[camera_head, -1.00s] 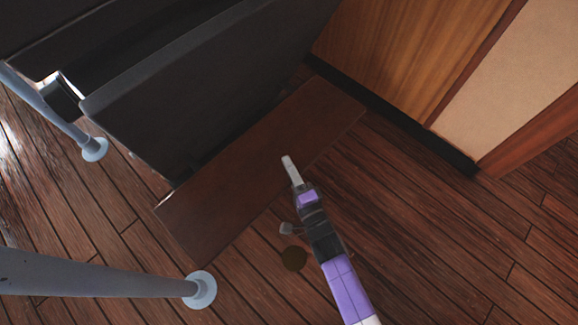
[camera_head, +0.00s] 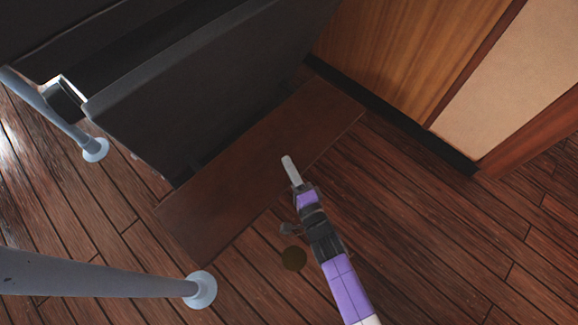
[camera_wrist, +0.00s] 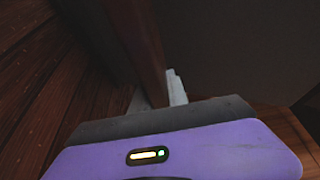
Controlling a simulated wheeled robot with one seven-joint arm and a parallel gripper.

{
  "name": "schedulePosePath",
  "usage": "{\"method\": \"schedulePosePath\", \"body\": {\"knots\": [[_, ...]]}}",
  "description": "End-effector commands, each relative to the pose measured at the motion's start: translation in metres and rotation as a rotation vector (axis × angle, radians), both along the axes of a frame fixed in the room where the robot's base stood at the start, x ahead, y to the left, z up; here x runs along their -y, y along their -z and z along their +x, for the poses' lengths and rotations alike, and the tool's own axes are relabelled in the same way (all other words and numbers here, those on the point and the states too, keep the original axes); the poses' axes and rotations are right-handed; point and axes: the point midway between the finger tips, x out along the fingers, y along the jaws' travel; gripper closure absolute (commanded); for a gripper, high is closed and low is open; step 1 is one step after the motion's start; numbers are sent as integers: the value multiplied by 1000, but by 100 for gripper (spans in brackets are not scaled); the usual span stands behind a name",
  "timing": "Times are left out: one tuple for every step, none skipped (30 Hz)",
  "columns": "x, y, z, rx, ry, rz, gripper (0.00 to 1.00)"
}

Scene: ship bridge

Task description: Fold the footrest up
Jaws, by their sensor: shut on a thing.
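The footrest (camera_head: 250,165) is a flat brown board along the foot of the black console panel (camera_head: 200,105). In the head view it lies nearly level, its front edge above the wooden floor. My gripper (camera_head: 291,171) comes from the lower right and is shut on the board's front edge, one pale finger showing on top. In the wrist view the board (camera_wrist: 145,45) runs edge-on into the grip (camera_wrist: 160,98), beside a pale finger. The other finger is mostly hidden.
A grey post with a round foot (camera_head: 200,290) stands at the lower left, another (camera_head: 95,150) by the panel's left end. A wood-panelled wall (camera_head: 415,60) closes the upper right. Plank floor at the right (camera_head: 440,235) is clear.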

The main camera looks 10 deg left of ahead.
Motion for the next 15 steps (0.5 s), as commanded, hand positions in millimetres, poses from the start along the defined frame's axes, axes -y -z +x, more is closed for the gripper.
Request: {"method": "schedulePosePath", "body": {"knots": [[0, -5, 0, -6, 0, -7, 100], [0, -7, 0, -10, 0, -11, 100], [-1, -10, 0, -13, 0, -17, 100], [-1, -12, 1, -18, 0, -22, 100], [-1, -15, 1, -21, 0, -27, 100], [-2, -18, 1, -28, 0, -35, 100], [-2, -21, 1, -35, 0, -43, 100], [-2, -24, 1, -40, 0, -50, 100], [-3, -28, 2, -48, 0, -61, 100], [-3, -32, 2, -55, 0, -69, 100], [-4, -35, 3, -62, 0, -79, 100], [-4, -40, 3, -71, -1, -91, 100], [-5, -43, 4, -78, -1, -100, 100], [-5, -46, 4, -86, 0, -110, 100], [-6, -50, 4, -96, 0, -122, 100]]}}
